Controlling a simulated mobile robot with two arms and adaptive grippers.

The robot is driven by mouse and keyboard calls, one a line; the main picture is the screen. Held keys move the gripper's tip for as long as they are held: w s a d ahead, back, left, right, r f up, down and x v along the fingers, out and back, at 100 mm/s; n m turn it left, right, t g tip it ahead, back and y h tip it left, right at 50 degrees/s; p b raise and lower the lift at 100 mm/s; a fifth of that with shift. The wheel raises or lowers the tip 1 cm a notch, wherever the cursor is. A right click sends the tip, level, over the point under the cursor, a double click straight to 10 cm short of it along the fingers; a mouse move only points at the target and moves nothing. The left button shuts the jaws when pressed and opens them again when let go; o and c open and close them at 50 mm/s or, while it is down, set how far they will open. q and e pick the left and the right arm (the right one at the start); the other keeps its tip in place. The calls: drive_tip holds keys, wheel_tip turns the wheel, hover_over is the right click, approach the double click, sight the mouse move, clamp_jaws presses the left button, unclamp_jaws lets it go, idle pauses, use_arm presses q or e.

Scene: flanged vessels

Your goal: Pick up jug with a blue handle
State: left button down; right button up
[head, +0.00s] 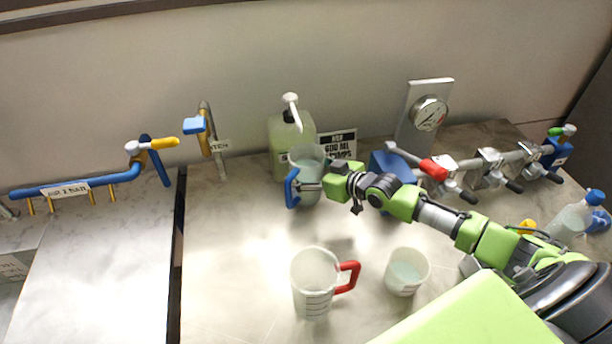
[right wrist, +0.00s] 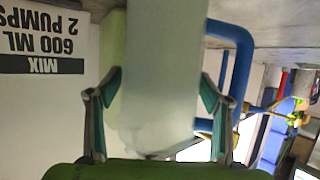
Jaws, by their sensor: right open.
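The jug with a blue handle (head: 307,168) stands at the back of the bench, in front of the pump bottle, with its handle (head: 291,188) toward the left. My right gripper (head: 314,187) is at the jug's near right side. In the right wrist view the pale jug body (right wrist: 165,60) lies between the two open fingers (right wrist: 160,92), and the blue handle (right wrist: 240,62) is right of them. I cannot tell whether the fingers touch the jug. My left gripper is not in view.
A jug with a red handle (head: 315,285) and a white beaker (head: 406,272) stand nearer on the bench. The pump bottle (head: 280,145) and a mix sign (head: 340,144) are behind the jug. Valved pipes (head: 490,170) line the right. The bench left of the red-handled jug is clear.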

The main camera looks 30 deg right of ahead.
drive_tip(key=c, duration=1)
drive_tip(key=shift+w+r, duration=0.1)
drive_tip(key=shift+r, duration=0.1)
drive_tip(key=shift+r, duration=0.1)
